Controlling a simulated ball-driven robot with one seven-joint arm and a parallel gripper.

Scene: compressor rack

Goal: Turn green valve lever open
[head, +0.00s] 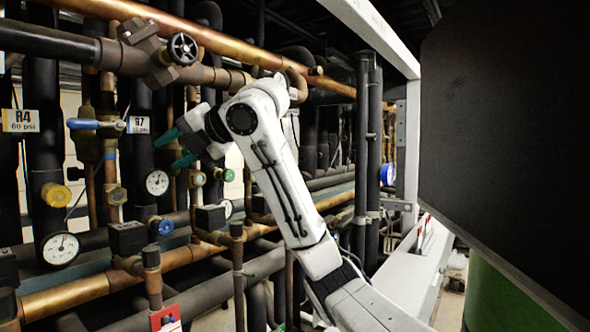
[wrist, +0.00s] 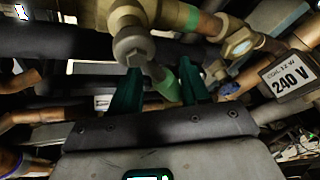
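The green valve lever (wrist: 166,84) shows in the wrist view as a light green bar, running down and right from a grey valve nut (wrist: 133,46). My gripper (wrist: 158,66) is open, and its two dark green fingers stand on either side of the lever in that view. A gap shows between the fingers; I cannot tell whether either one touches the lever or how deep it sits between them. In the head view my gripper (head: 165,151) points left into the pipes with its fingers apart. I cannot make out the green lever there.
A blue lever (head: 84,123) and the R4 sign (head: 20,121) are to the left. Gauges (head: 60,249) and pipes crowd the rack around my gripper. A handwheel (head: 182,49) is above it. A 240 V box (wrist: 290,76) is at the right in the wrist view.

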